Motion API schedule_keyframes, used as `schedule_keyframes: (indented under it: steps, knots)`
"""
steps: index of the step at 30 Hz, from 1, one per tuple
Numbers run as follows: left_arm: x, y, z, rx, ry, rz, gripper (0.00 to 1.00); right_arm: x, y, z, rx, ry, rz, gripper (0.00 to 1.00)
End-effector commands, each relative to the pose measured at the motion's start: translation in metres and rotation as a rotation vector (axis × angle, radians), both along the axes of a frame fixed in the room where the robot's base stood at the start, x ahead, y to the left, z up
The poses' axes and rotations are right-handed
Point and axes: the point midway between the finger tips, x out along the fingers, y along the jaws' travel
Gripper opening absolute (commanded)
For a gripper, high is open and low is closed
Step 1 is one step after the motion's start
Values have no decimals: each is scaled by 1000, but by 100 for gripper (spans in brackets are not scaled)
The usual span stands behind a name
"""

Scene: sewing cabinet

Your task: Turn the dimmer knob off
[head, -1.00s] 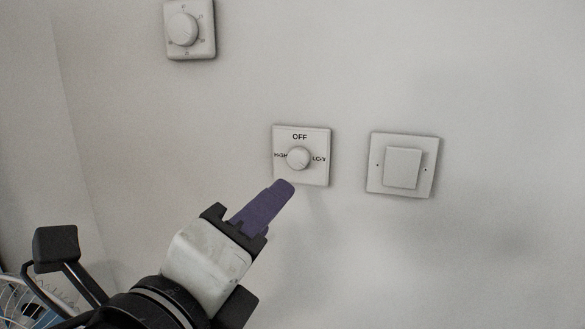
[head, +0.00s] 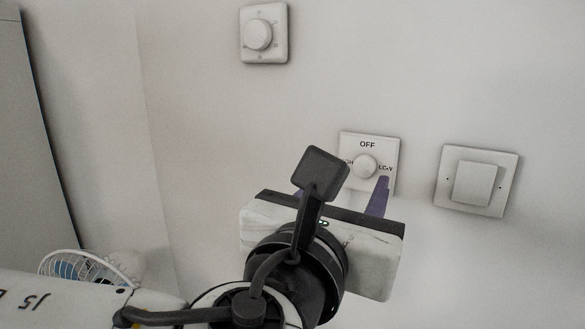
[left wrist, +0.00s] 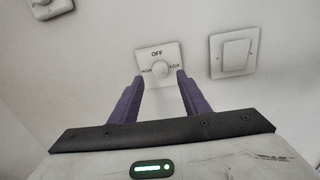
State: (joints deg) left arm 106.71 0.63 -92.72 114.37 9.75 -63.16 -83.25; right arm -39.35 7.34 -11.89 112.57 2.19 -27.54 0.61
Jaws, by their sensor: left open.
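I cannot tell whether the fingers touch the knob. My right gripper is not in view.
A rocker switch (head: 476,182) is on the wall to the right of the dimmer. Another round dial on a plate (head: 259,35) is higher up to the left. A white fan (head: 88,266) stands at the lower left. The wall between the fittings is bare.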

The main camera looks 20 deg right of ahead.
Motion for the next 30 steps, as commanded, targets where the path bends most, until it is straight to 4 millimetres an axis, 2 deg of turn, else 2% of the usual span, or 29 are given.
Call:
schedule_keyframes:
  steps: [3,7,18,26,30]
  knots:
    - [12,-14,1,-1,1,1,42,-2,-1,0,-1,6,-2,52]
    - [20,-24,0,-1,2,0,42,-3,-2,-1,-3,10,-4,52]
    - [24,-28,0,-1,2,-1,42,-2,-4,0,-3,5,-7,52]
    - [24,-27,0,-1,2,-1,1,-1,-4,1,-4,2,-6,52]
    - [24,-27,0,-5,5,0,1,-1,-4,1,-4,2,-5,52]
